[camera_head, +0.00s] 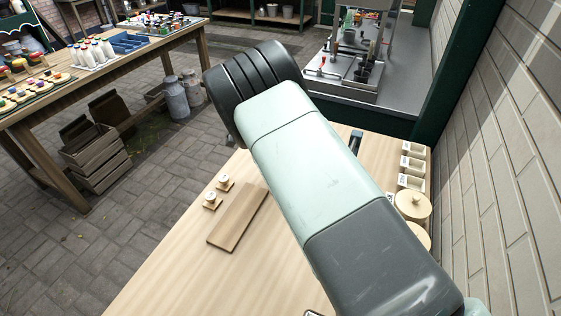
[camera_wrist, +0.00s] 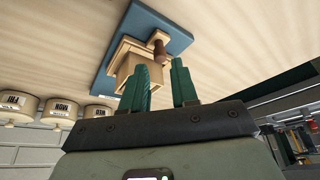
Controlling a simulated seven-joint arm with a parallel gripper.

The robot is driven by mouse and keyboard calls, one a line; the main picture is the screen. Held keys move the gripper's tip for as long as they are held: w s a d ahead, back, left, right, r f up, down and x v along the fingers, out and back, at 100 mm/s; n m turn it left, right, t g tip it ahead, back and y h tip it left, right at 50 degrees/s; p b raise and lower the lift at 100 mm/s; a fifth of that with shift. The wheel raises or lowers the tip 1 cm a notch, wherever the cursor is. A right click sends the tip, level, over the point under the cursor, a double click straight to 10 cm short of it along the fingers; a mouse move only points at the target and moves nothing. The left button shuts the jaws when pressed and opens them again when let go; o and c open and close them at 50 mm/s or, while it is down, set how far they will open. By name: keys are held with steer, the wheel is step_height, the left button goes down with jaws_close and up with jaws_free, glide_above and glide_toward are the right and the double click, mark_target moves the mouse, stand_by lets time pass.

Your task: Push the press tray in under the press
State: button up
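In the wrist view, a blue flat base (camera_wrist: 181,42) on the pale wooden worktop carries a pale wooden box-like piece (camera_wrist: 124,72) and a brown rounded wooden part (camera_wrist: 159,46). I cannot tell which of these is the press tray and which the press. My gripper (camera_wrist: 161,70) has two green fingers standing apart, with nothing visibly gripped. They point towards the wooden piece and overlap it in the picture; contact cannot be told. In the head view my arm hides the gripper and most of this set.
A brown board (camera_head: 238,217) and two small knobbed pieces (camera_head: 218,191) lie on the worktop left of my arm. Small cream boxes (camera_head: 412,164) and round lidded pots (camera_head: 412,205) line the wall side. The worktop's near left part (camera_head: 185,275) is bare.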

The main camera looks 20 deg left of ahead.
steer(key=shift+x, duration=2.15)
steer(key=shift+r, duration=0.1)
steer(key=shift+c, duration=0.4)
jaws_close()
